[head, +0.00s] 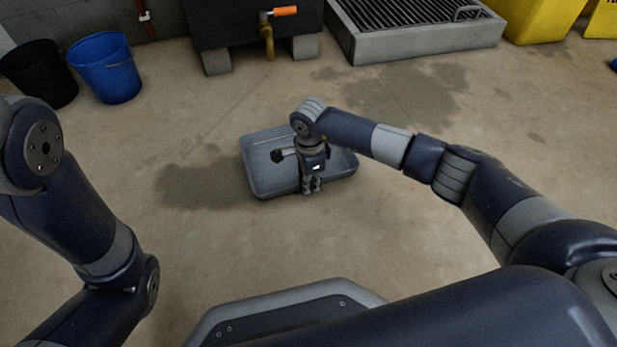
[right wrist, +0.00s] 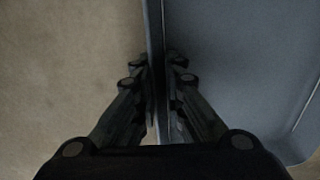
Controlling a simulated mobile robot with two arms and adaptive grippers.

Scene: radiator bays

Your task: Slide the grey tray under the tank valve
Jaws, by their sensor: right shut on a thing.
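The grey tray (head: 262,172) lies on the concrete floor in the middle of the head view. The tank valve (head: 268,35), brass with an orange handle, sticks out from the dark tank (head: 225,25) at the top, well beyond the tray. My right gripper (head: 312,188) points down at the tray's near edge. In the right wrist view its fingers (right wrist: 160,75) are shut on the tray's wall (right wrist: 153,25), one finger on each side. The tray's inside (right wrist: 235,60) looks empty there. My left arm is at the left of the head view, its gripper out of sight.
A blue bucket (head: 106,70) and a black bucket (head: 38,75) stand at the upper left. A grated drain box (head: 425,40) is right of the tank. Yellow containers (head: 540,15) are at the upper right. The floor between tray and valve is clear, with damp patches.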

